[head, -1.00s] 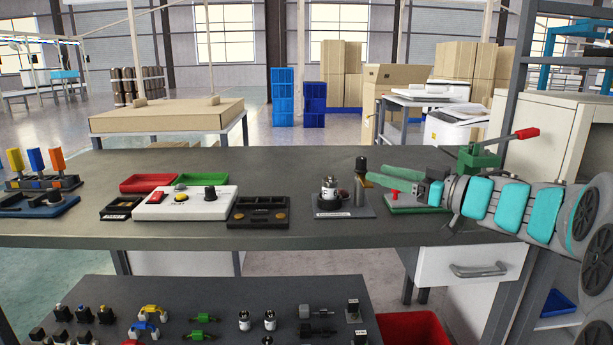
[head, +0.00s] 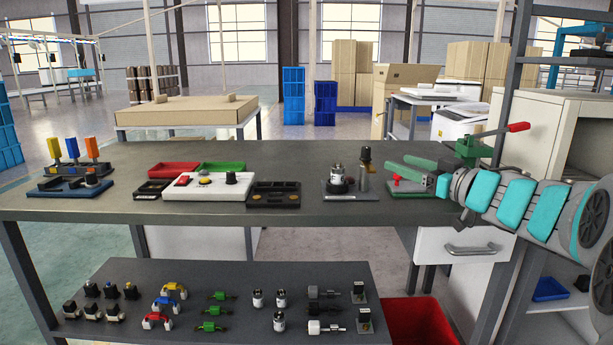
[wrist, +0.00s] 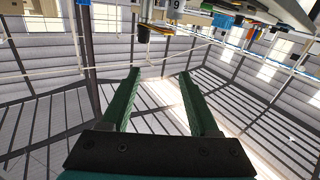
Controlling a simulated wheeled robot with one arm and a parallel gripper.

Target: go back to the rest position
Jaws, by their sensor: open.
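My gripper (head: 414,171) is at the right end of the dark grey workbench (head: 330,212) in the head view. Its green fingers point left, above a board with a red knob (head: 397,179). In the wrist view my gripper (wrist: 160,78) shows two green fingers spread apart with nothing between them. My arm, grey with turquoise panels, enters from the right edge of the head view.
A silver cylinder on a stand (head: 338,178) and a dark upright post (head: 364,165) stand left of my gripper. A green clamp with a red-tipped lever (head: 476,147) stands behind my arm. The white box (head: 208,187) is further left. A red bin (head: 418,322) is below.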

